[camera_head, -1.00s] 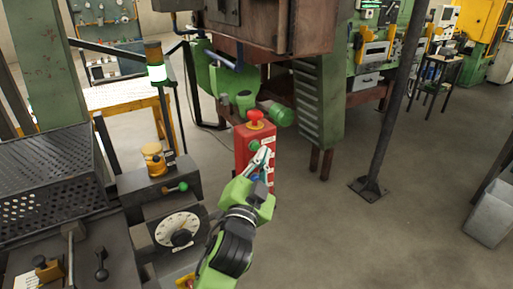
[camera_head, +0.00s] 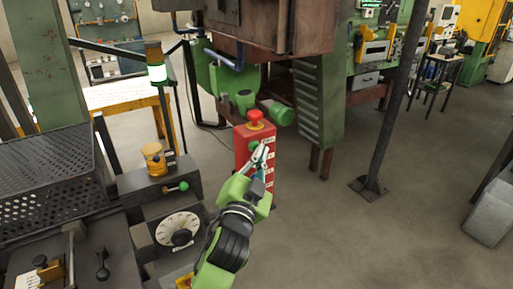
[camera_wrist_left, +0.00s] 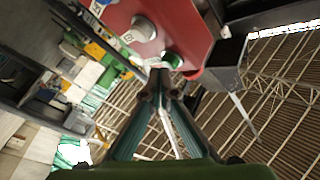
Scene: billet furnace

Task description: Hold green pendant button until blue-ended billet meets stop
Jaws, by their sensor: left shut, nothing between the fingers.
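The red pendant box (camera_head: 241,150) stands upright near the middle of the head view, with a red mushroom button (camera_head: 255,116) on top. Its green button (camera_head: 253,146) is on the upper face, partly behind my left gripper (camera_head: 262,151). My left gripper is shut and empty, its tips right at the green button. In the left wrist view the gripper tips (camera_wrist_left: 159,76) are just below the green button (camera_wrist_left: 172,59) on the red pendant (camera_wrist_left: 180,22); whether they touch it I cannot tell. I see no blue-ended billet or stop. My right gripper is out of view.
A machine console with a dial (camera_head: 179,230) and a green-knobbed lever (camera_head: 181,187) stands left of my left arm. A dark perforated guard (camera_head: 45,180) is farther left. A dark post (camera_head: 385,110) stands to the right; the floor between is clear.

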